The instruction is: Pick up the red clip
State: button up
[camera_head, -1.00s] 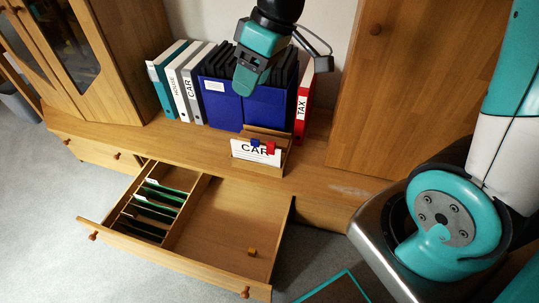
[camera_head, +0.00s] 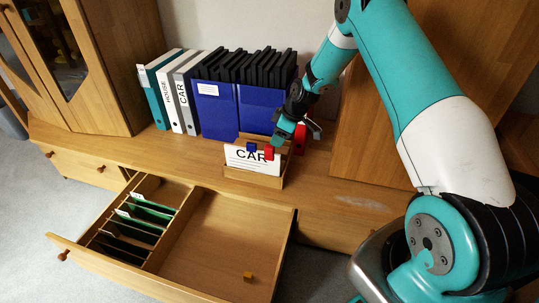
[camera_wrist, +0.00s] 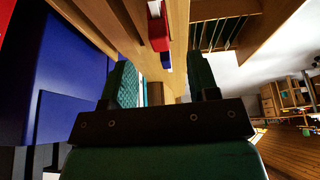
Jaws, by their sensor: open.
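The red clip (camera_head: 269,152) sits on the top edge of a white card marked CAR (camera_head: 245,163), at its right end. In the wrist view the red clip (camera_wrist: 158,33) shows at the top middle, beyond the fingertips. My gripper (camera_head: 279,138) is just above and to the right of the red clip in the head view. I cannot tell from the head view whether a finger touches the clip.
A blue clip (camera_head: 251,147) sits left of the red one; it also shows in the wrist view (camera_wrist: 166,61). The card stands in a wooden holder (camera_head: 255,179). Blue files (camera_head: 216,110) stand close behind.

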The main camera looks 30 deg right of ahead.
aim_at(270, 147)
jog(key=x, duration=0.3)
jog(key=b+x, duration=0.1)
jog(key=x, duration=0.2)
jog(key=b+x, duration=0.1)
jog(key=x, duration=0.2)
jog(key=shift+w+a+r, duration=0.1)
jog(key=shift+w+a, duration=0.1)
jog(key=shift+w, duration=0.1)
jog(key=c, duration=1)
jog(key=shift+r, duration=0.1)
